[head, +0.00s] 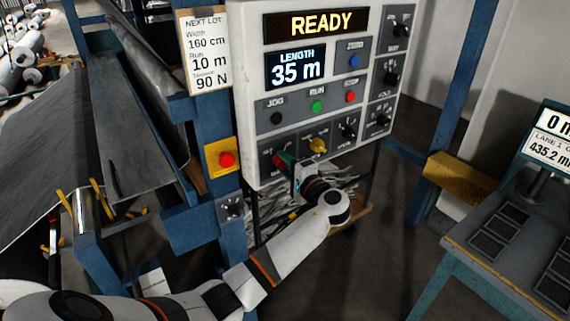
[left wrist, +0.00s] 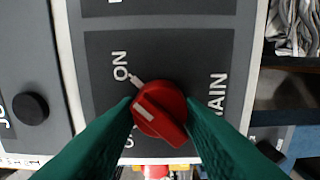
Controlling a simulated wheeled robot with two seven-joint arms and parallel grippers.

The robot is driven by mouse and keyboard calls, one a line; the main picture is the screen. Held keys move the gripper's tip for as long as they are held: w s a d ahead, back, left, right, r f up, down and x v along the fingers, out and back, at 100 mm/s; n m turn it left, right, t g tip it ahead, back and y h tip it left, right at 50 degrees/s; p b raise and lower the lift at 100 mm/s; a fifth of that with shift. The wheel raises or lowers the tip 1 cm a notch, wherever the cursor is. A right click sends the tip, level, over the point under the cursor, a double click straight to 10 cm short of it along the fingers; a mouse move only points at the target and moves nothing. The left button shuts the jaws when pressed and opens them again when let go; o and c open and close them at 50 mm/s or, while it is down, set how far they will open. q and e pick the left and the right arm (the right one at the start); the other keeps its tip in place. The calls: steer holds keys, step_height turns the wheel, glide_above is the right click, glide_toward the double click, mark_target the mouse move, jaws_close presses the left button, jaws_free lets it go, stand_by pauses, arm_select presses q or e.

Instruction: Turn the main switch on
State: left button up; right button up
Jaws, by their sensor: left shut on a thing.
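The red main switch (left wrist: 158,118) is a rotary knob on a dark plate marked ON and MAIN in the left wrist view. Its white line lies at its upper-left end, slanting up and left toward the side with the ON label (left wrist: 120,66) and a white tick. A second label below is mostly hidden by a finger. My left gripper (left wrist: 161,108) has its green fingers on both sides of the knob, shut on it.
The panel display (head: 315,23) reads READY and the length display (head: 296,68) reads 35 m. A yellow knob (head: 318,146) sits close right of my gripper. A red emergency button (head: 227,160) is on a yellow box to the left. A console (head: 510,235) stands at right.

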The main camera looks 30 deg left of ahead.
arm_select(q)
steer(key=o, duration=1)
steer(key=shift+d, duration=0.15)
steer(key=shift+s+d+f+b, duration=0.15)
steer(key=shift+d+b, duration=0.15)
steer(key=b+v, duration=0.4)
steer(key=v, duration=0.7)
